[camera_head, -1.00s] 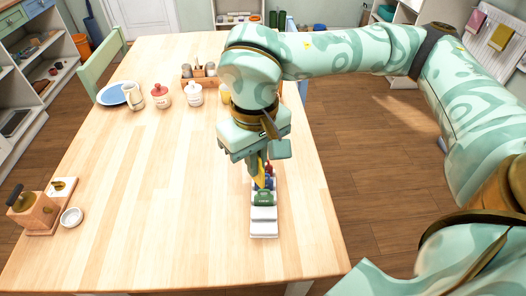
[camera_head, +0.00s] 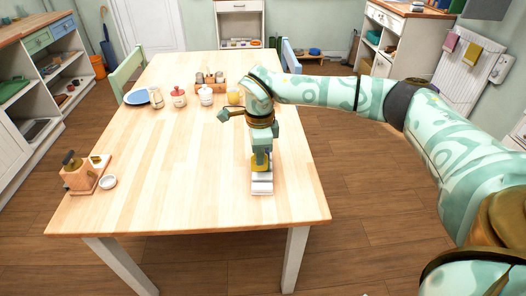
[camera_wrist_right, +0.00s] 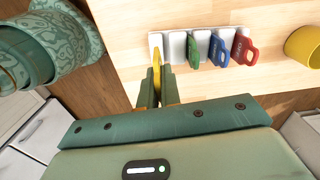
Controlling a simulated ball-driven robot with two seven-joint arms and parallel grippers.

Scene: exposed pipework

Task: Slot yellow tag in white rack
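The white rack (camera_head: 262,188) lies on the wooden table under my right gripper (camera_head: 262,153). In the right wrist view the rack (camera_wrist_right: 177,47) shows as a row of white upright plates. A green tag (camera_wrist_right: 194,53), a blue tag (camera_wrist_right: 218,51) and a red tag (camera_wrist_right: 242,49) stand in it towards the right. My right gripper (camera_wrist_right: 158,80) is shut on the yellow tag (camera_wrist_right: 156,56), at the rack's left end. My left gripper is not in view.
A yellow cup (camera_wrist_right: 303,45) stands beyond the rack's red end. At the table's far side are a blue plate (camera_head: 137,97), jars and a wooden caddy (camera_head: 210,83). A wooden stand (camera_head: 82,176) and small white bowl (camera_head: 108,182) sit at left. The table's middle is clear.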

